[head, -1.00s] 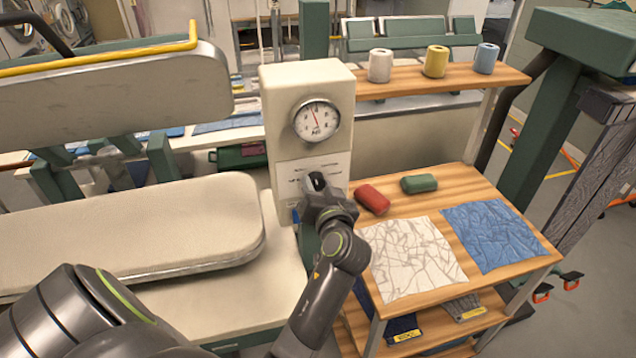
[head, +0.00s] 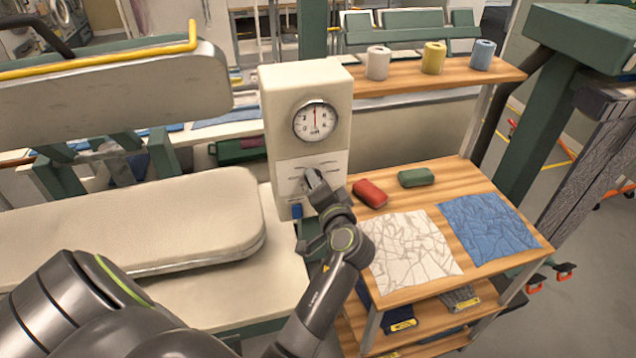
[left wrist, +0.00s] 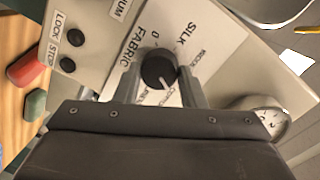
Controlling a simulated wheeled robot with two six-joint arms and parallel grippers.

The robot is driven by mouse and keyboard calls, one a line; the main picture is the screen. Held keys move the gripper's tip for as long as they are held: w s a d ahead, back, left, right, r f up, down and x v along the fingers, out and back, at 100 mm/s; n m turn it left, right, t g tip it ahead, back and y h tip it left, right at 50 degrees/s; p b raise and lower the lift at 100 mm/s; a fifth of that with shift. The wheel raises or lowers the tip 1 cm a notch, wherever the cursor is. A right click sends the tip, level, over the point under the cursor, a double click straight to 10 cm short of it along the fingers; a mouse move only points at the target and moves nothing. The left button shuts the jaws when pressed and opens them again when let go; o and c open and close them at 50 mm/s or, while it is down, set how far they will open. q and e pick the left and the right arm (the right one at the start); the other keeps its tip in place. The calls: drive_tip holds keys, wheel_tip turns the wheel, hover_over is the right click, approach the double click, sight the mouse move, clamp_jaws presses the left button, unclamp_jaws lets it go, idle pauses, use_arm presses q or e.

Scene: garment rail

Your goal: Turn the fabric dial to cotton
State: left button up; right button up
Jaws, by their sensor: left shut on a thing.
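The fabric dial is a black round knob (left wrist: 158,68) with a white pointer line, on the pale panel of the control box (head: 297,130). Labels around it include SILK and a 0; smaller ones are hard to read. The pointer points down and slightly right in the left wrist view, toward small print that looks like COTTON (left wrist: 173,97). My left gripper (left wrist: 159,84) is shut on the knob, one finger on each side; in the head view it (head: 313,180) hides most of the dial. My right gripper is out of view.
A round gauge (head: 315,121) sits above the dial. LOCK and STOP buttons (left wrist: 71,50) are beside it. The padded press board (head: 130,225) is at left. A wooden shelf (head: 450,175) at right holds red and green blocks (head: 370,193) and white and blue cloths.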

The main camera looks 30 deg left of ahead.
use_arm(q)
drive_tip(key=shift+r, duration=0.1)
idle(0.3)
drive_tip(key=o, duration=1)
drive_tip(key=shift+w, duration=0.1)
